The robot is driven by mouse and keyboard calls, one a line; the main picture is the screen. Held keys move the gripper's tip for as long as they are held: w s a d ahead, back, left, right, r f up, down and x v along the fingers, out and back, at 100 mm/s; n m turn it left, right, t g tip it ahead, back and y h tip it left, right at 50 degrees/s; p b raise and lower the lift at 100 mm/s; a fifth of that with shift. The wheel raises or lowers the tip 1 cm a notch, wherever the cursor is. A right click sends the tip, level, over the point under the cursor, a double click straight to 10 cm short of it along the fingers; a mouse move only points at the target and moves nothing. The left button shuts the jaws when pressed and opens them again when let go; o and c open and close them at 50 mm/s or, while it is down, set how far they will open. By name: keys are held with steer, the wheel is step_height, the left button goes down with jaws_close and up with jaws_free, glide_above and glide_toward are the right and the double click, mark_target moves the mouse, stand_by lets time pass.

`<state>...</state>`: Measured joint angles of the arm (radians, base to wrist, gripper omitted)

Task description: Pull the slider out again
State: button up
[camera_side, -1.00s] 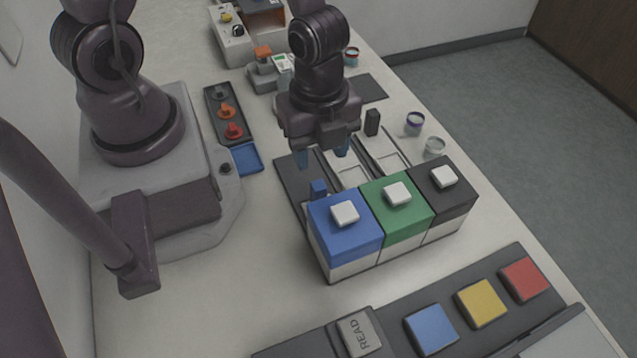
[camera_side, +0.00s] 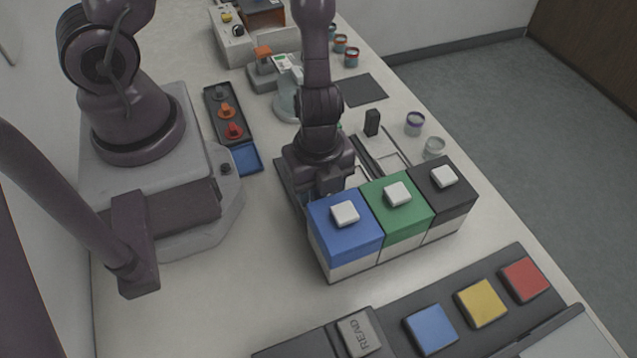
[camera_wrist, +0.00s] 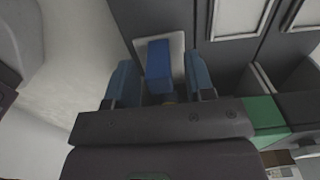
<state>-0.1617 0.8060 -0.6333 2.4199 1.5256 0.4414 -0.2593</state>
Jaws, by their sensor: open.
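The slider's blue handle (camera_wrist: 159,66) stands upright between my gripper's two blue fingers in the wrist view, with a narrow gap on each side. My gripper (camera_wrist: 160,76) is open around the handle. In the side view my gripper (camera_side: 322,192) is low, right behind the blue press block (camera_side: 346,236), and hides the handle and its own fingertips. The blue block has a white button (camera_side: 345,213) on top. A pale plate (camera_wrist: 178,41) shows by the handle in the wrist view.
The green block (camera_side: 408,220) and black block (camera_side: 452,200) stand in a row right of the blue one. A black handle (camera_side: 372,122) stands on the lane behind the black block. A blue tray (camera_side: 247,159) lies left of my gripper. The table in front of the blocks' left end is clear.

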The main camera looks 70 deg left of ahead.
jaws_close()
steer(key=a, duration=1.2)
steer(key=shift+a, duration=0.1)
steer(key=shift+c, duration=0.3)
jaws_free()
steer(key=shift+o, duration=0.3)
steer(key=shift+r, duration=0.1)
